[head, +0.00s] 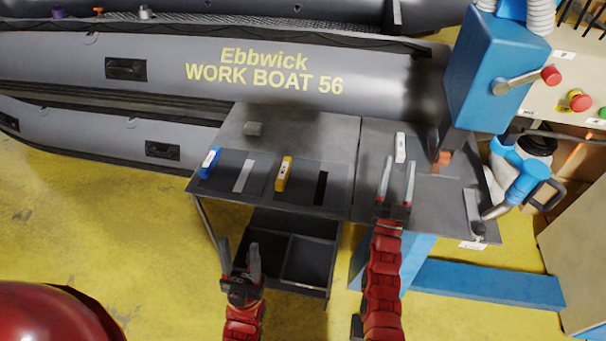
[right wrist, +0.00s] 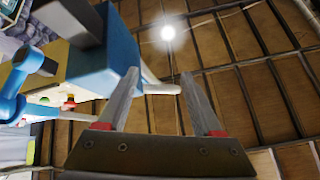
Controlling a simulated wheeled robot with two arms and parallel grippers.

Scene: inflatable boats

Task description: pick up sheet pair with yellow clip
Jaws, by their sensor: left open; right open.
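The yellow clip (head: 284,174) sits at the left edge of a dark flat sheet pair (head: 303,184) on the grey table; a narrow dark slot or strip (head: 321,188) shows on its right part. To its left lies a similar dark sheet pair (head: 226,175) with a blue clip (head: 209,163) and a pale strip (head: 243,176). My left gripper (head: 238,248) is open and empty, in front of the table and apart from the sheets. My right gripper (head: 399,166) is open and empty, right of the yellow clip; its fingers (right wrist: 158,85) also show in the right wrist view.
A white block (head: 400,147) stands beyond my right gripper. A blue machine (head: 496,70) stands at the right. A grey inflatable boat (head: 150,70) is behind the table. Dark trays (head: 310,260) sit below the tabletop.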

